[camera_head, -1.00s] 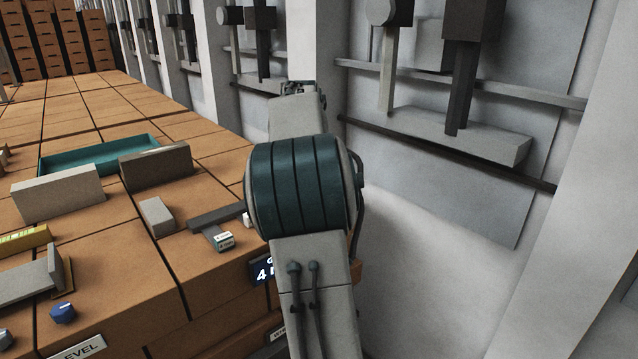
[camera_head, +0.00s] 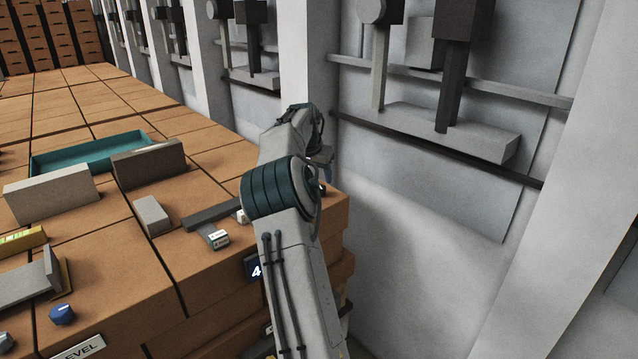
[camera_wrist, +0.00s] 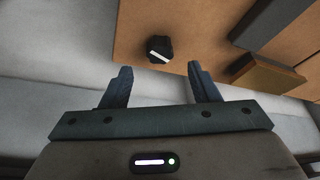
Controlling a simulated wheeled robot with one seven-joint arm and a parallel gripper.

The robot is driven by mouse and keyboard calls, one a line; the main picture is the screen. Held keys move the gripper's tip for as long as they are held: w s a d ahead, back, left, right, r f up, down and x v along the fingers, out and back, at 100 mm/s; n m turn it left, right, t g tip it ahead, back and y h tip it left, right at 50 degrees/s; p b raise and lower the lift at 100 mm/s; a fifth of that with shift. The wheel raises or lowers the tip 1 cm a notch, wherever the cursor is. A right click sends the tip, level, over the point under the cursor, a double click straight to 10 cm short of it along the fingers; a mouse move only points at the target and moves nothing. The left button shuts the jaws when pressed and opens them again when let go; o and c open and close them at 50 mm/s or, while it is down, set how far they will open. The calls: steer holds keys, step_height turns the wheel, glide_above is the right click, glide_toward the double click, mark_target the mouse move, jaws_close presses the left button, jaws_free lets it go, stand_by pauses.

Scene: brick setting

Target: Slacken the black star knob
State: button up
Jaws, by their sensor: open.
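The black star knob (camera_wrist: 160,48) shows in the wrist view on an orange-brown surface, with a white bar marked across it. My gripper (camera_wrist: 158,78) is open and empty. Its two dark fingers are apart, and the knob lies beyond the fingertips, roughly between them in the picture and not touched. A small dark spot by the arm at the bench's right edge is too small to name.
Grey blocks (camera_head: 152,215), a teal tray (camera_head: 60,163), a blue knob (camera_head: 62,313) and a small labelled block (camera_head: 219,238) are on the bench (camera_head: 110,262). In the wrist view, a dark block (camera_wrist: 268,22) and a brown block (camera_wrist: 262,74) lie right of the knob. A wall with levers stands at right.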

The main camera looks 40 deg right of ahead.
steer(key=shift+p+x, duration=0.35)
steer(key=shift+x, duration=2.15)
steer(key=c, duration=1)
